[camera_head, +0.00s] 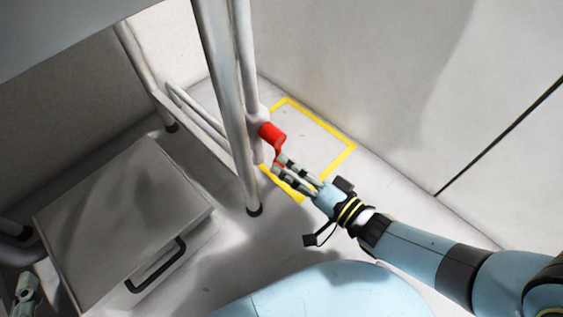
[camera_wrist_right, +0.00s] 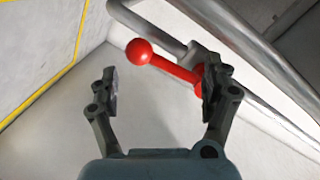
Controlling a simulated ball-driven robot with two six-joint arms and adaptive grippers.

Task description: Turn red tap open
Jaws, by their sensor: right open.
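The red tap (camera_head: 272,134) sits on a pale vertical pipe beside a metal post in the head view. Its thin red lever points down toward my right gripper (camera_head: 280,165). In the right wrist view the red lever (camera_wrist_right: 170,67) ends in a red ball at the upper left, and its other end is partly hidden by the right-hand finger. My right gripper also shows there (camera_wrist_right: 160,82), open, with the lever crossing ahead of its fingers. I cannot tell whether a finger touches it. A small part of my left gripper (camera_head: 27,290) shows at the lower left edge.
Metal posts and pipes (camera_head: 222,90) stand left of the tap. A grey box (camera_head: 115,215) with a black handle lies on the floor at the left. A yellow marked rectangle (camera_head: 335,157) is on the floor behind the tap, before a pale wall. The floor right of it is clear.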

